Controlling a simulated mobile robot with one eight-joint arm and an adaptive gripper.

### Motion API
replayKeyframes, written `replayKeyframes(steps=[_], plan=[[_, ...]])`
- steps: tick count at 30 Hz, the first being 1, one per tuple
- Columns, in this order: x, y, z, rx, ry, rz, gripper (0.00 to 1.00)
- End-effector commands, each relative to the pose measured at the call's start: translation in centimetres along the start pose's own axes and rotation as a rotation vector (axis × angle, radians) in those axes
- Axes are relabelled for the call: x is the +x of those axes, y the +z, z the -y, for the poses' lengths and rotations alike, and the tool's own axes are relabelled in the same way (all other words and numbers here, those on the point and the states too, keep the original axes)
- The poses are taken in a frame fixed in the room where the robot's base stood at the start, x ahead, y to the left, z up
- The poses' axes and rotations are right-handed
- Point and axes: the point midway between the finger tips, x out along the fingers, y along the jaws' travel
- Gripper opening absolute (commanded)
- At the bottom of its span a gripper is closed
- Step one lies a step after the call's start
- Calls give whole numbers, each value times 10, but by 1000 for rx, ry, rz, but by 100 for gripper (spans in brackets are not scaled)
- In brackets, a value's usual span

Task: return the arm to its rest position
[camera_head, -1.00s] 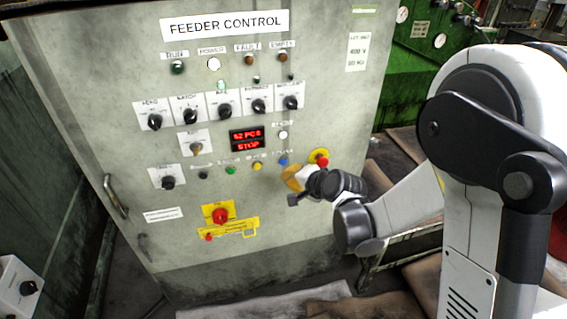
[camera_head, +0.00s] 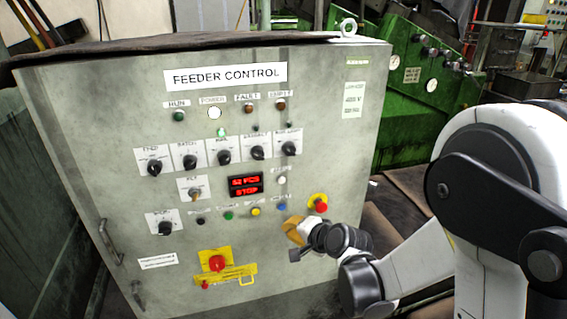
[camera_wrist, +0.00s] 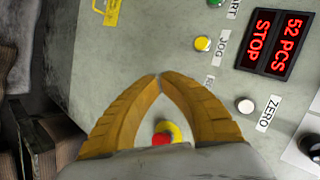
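My gripper (camera_head: 293,230) is in front of the lower right of the feeder control cabinet (camera_head: 90,110), left of and below a red emergency button on a yellow ring (camera_head: 320,204). In the wrist view the two yellow fingers (camera_wrist: 160,76) curve together and their tips meet, with nothing held between them. The red button (camera_wrist: 162,138) shows through the gap behind the fingers. My arm reaches in from the right, partly bent. Whether the fingertips touch the panel cannot be told.
The panel has several knobs, a red display (camera_head: 246,186) reading 52 PCS and STOP, and a red switch on a yellow plate (camera_head: 216,263). A door handle (camera_head: 109,243) sticks out at left. A green machine (camera_head: 405,95) stands behind at right.

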Motion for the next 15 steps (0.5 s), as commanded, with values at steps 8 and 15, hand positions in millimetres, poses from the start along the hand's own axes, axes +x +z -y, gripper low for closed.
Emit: replayKeyframes(steps=[8,15], plan=[[-70,-16,9,-187,101,-22,0],[-172,-19,-5,-460,268,-27,0]])
